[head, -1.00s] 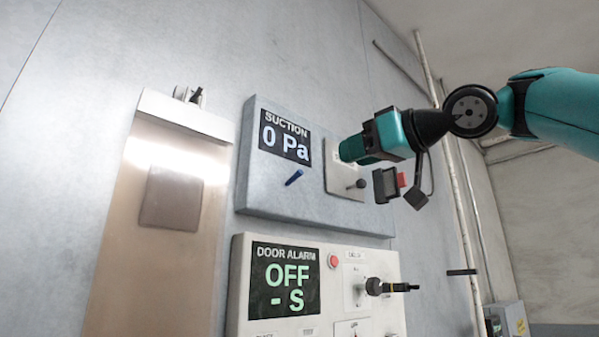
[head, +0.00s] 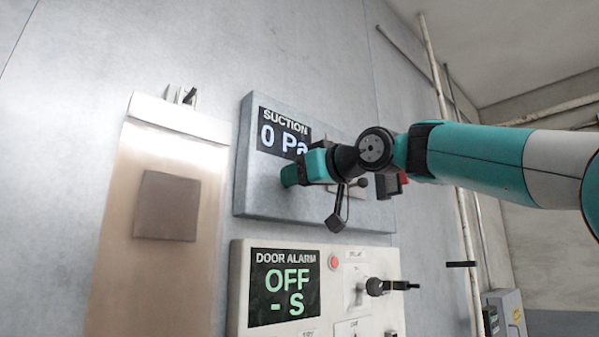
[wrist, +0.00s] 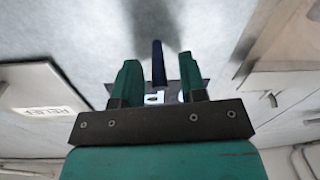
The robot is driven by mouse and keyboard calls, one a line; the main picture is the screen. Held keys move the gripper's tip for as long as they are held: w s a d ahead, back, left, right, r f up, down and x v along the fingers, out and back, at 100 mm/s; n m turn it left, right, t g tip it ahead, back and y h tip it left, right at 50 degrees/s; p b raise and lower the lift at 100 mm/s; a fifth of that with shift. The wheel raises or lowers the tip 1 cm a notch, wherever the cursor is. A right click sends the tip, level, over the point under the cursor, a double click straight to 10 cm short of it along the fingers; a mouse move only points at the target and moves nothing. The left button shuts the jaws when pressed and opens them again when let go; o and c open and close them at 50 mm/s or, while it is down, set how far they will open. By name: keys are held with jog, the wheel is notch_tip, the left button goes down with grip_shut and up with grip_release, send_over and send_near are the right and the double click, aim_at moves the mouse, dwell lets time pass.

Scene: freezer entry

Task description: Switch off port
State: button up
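The grey suction panel (head: 262,203) is on the wall and its screen (head: 275,133) reads "SUCTION 0 Pa", partly covered by my gripper. My gripper (head: 288,175) is in front of the panel, below the screen. In the wrist view its two green fingers (wrist: 158,80) are apart, with the dark blue lever (wrist: 158,62) standing in the gap between them. I cannot tell whether either finger touches the lever. In the head view the lever is hidden behind my gripper. No label reading "port" is legible.
A small plate with a black knob (head: 363,183) is right of my gripper.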

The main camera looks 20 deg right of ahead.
jog(key=shift+c, duration=0.3)
grip_shut()
